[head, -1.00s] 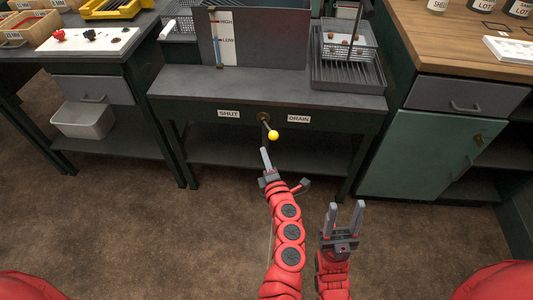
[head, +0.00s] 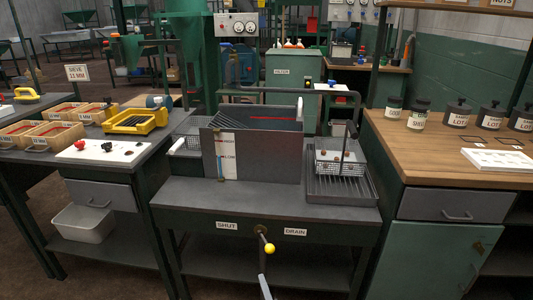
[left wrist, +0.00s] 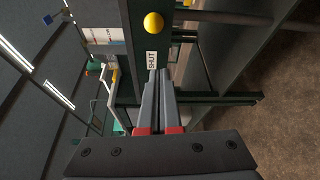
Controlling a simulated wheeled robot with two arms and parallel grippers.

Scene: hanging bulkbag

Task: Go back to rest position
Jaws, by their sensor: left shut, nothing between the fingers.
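My left gripper (head: 264,286) shows only by its finger ends at the bottom edge of the head view, just below the valve lever's yellow knob (head: 269,248) and apart from it. In the left wrist view the two fingers (left wrist: 158,82) lie together, shut and empty. The knob (left wrist: 153,23) shows above them there, clear of the tips. The lever hangs down from its pivot, slightly toward the right, between the SHUT label (head: 227,225) and the DRAIN label (head: 296,232). My right gripper is out of view.
The grey tank bench (head: 330,211) stands directly ahead, with a wire basket (head: 341,163) on its right. A side table with a white control panel (head: 103,151) is at left. A wooden-topped cabinet (head: 440,150) with jars is at right. Brown floor shows at lower left.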

